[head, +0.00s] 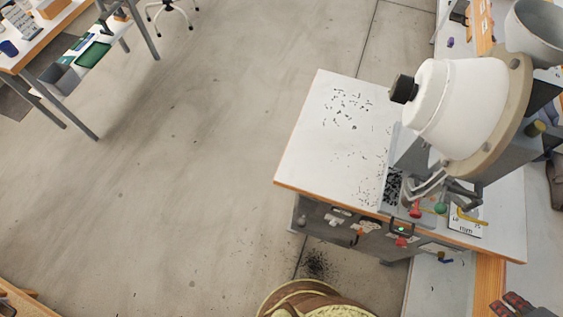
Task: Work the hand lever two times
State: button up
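The press (408,152) stands at the right of a white-topped bench (305,150). It carries a large white drum (458,100) with a black knob-like end (403,89) and a tan ring. Below the drum are grey metal parts (430,184), a red knob (416,210) and a green ball (441,208). I cannot tell which of these parts, if any, is the hand lever. The drum hides part of the press from above. My gripper is not seen in the head view.
Small dark bits lie on the bench top and on the floor (317,264). A yellow bent rod (471,217) lies near a white card. Another table (42,38) stands upper left. The floor between is clear.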

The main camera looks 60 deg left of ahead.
aim_at(301, 223)
jog(key=u, duration=2.15)
jog(key=i+l+z, duration=0.2)
jog(key=k+j, duration=0.1)
